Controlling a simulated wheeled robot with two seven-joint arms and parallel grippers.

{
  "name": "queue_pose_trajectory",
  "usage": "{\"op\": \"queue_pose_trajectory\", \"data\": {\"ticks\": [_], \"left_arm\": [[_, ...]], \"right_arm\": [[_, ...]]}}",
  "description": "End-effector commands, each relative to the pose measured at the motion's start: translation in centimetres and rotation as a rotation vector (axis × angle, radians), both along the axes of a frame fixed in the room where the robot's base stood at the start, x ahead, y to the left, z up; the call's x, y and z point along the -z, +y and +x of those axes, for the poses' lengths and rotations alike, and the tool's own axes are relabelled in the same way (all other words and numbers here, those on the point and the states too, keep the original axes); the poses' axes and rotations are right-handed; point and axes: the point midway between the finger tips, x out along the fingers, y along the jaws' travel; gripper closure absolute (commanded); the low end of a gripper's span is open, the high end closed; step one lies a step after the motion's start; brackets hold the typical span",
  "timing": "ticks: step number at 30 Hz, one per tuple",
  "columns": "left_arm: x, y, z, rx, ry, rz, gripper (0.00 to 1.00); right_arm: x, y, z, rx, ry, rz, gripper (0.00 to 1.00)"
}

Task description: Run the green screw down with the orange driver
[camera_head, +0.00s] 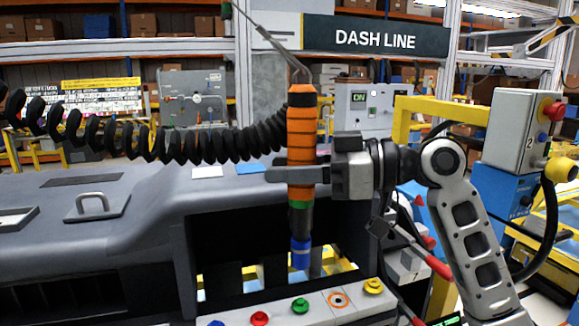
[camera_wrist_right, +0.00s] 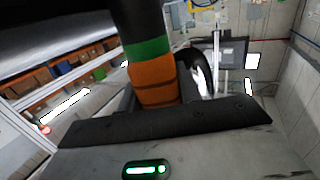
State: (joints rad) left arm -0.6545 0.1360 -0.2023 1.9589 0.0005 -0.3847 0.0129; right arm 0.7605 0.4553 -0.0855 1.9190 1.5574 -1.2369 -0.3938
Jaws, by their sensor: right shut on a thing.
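The orange driver (camera_head: 301,135) hangs upright from a cable hook, with black bands, a green ring and a blue tip (camera_head: 300,255). My right gripper (camera_head: 300,174) is shut around its lower orange body. In the right wrist view the driver (camera_wrist_right: 156,78) rises from behind the dark edge of my gripper (camera_wrist_right: 160,118). The green screw (camera_head: 300,305) stands on the light strip at the dashboard's front. In the head view the blue tip appears above the green screw, with a gap between them. My left gripper is not in view.
On the same strip are a red screw (camera_head: 259,318), an orange ring (camera_head: 338,299) and a yellow screw (camera_head: 373,286). A blue one (camera_head: 216,323) is cut off by the lower edge. The grey dashboard (camera_head: 150,215) fills the left.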

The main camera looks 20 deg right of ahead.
Motion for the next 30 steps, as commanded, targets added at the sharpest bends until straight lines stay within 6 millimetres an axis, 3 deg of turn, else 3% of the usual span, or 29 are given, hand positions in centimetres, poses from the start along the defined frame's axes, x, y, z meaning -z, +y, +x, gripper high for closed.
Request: {"op": "queue_pose_trajectory", "data": {"ticks": [5,30], "left_arm": [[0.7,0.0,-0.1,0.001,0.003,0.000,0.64],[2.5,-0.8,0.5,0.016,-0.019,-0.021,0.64]], "right_arm": [[0.4,-0.2,0.0,0.000,-0.002,0.005,1.00],[5.8,-0.2,0.0,-0.001,-0.002,0.005,1.00]]}}
